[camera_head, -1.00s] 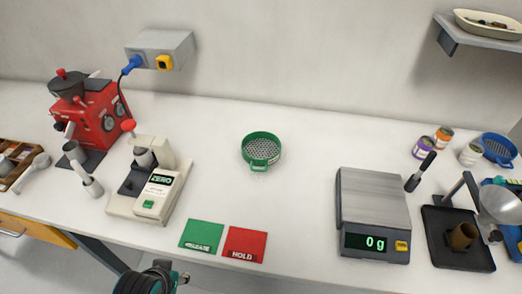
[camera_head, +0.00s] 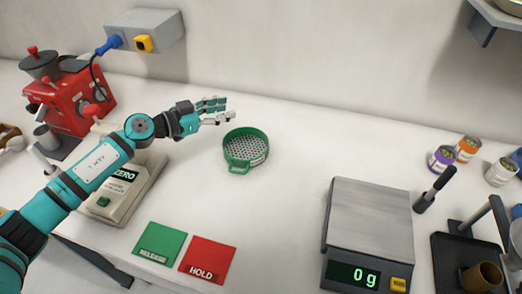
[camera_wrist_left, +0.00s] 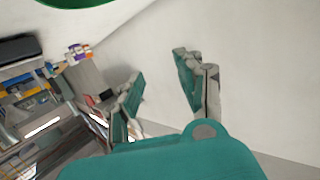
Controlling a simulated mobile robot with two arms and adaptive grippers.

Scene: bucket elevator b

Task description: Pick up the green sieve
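The green sieve (camera_head: 246,147) is a round, shallow bowl with a perforated grey bottom and a small loop handle at its front. It sits upright on the white counter. My left gripper (camera_head: 226,110) comes in from the left and is above and just behind the sieve's left side in the head view, apart from it and empty. In the left wrist view its fingers (camera_wrist_left: 164,88) stand spread with a clear gap. Part of the green sieve (camera_wrist_left: 80,3) shows at that view's top edge. My right gripper is not in view.
A red machine (camera_head: 72,98) and a beige ZERO device (camera_head: 108,202), partly behind my arm, stand left. Green RELEASE (camera_head: 160,243) and red HOLD (camera_head: 208,258) pads lie in front. A scale (camera_head: 370,222) reading 0 g stands right. The counter around the sieve is clear.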

